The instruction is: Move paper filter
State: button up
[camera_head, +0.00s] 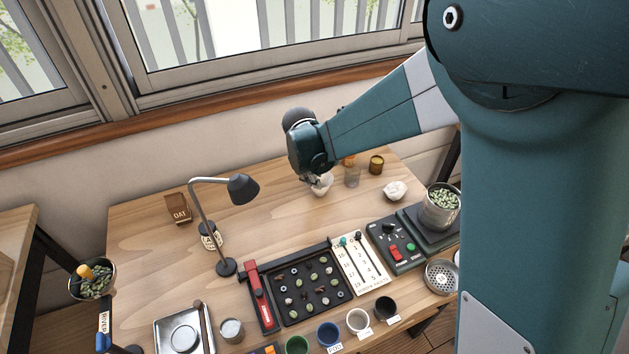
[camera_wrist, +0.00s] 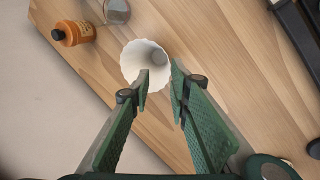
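The white fluted paper filter (camera_wrist: 132,56) stands on the wooden table in the wrist view, its round mouth facing the camera. My gripper (camera_wrist: 160,74) is over its near right side with a visible gap between the fingertips. The left fingertip overlaps the filter's near part and the right fingertip lies at its right edge. Whether either finger touches the paper is unclear. In the head view, the filter (camera_head: 322,189) shows below my gripper, which partly hides it; the fingertips are not distinct there.
A glass (camera_head: 352,177) and an orange bottle (camera_wrist: 75,33) stand close by. A brown jar (camera_head: 376,165) and a crumpled white object (camera_head: 395,190) are to the right. A desk lamp (camera_head: 243,188) stands left. A black bean tray (camera_head: 312,287) lies in front. Table left of the filter is clear.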

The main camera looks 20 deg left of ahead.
aim_at(317, 194)
jog(key=shift+f, duration=0.9)
jog(key=shift+b+x, duration=0.9)
jog(key=shift+x, duration=2.95)
grip_shut()
